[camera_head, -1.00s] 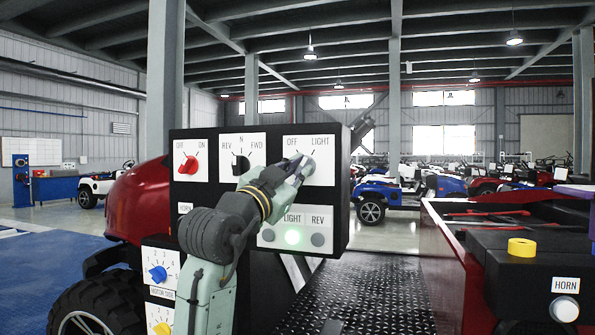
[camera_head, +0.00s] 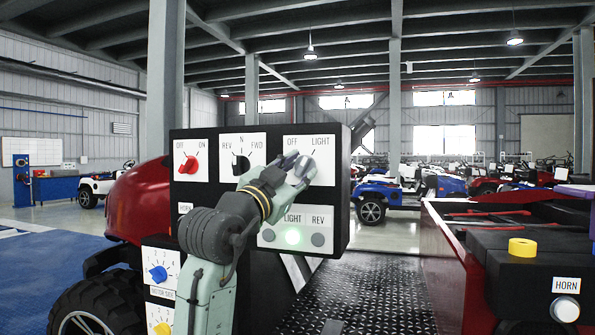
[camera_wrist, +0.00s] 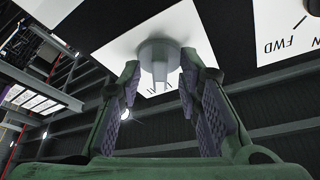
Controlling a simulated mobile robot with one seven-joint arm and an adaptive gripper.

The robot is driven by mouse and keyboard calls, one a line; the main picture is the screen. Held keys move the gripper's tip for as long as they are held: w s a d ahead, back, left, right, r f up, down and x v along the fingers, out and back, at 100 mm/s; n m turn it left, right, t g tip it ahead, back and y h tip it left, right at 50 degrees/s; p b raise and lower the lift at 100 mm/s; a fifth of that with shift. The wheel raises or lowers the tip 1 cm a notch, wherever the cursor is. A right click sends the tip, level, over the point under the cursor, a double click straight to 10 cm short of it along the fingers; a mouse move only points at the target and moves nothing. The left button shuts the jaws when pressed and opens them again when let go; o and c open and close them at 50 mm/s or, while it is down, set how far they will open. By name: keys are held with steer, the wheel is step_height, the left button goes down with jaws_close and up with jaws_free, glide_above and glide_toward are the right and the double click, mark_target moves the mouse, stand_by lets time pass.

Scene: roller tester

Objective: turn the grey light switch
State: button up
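The grey light switch (camera_wrist: 160,52) is a round knob with a raised grip bar on a white plate, seen in the wrist view. In the head view its plate (camera_head: 325,172) is marked OFF and LIGHT, at the upper right of the black panel. My gripper (camera_wrist: 159,68) is open, with one finger on each side of the knob and gaps visible between fingers and grip bar. In the head view my gripper (camera_head: 298,165) is in front of the plate and largely hides the knob, so its pointing direction is unclear.
A red OFF/ON knob (camera_head: 188,164) and a black REV/N/FWD knob (camera_head: 240,163) sit left on the same panel. Blue (camera_head: 158,273) and yellow (camera_head: 162,328) knobs are lower left. A box with a HORN button (camera_head: 565,309) stands at right.

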steer(key=v, duration=1.2)
steer(key=shift+f, duration=0.1)
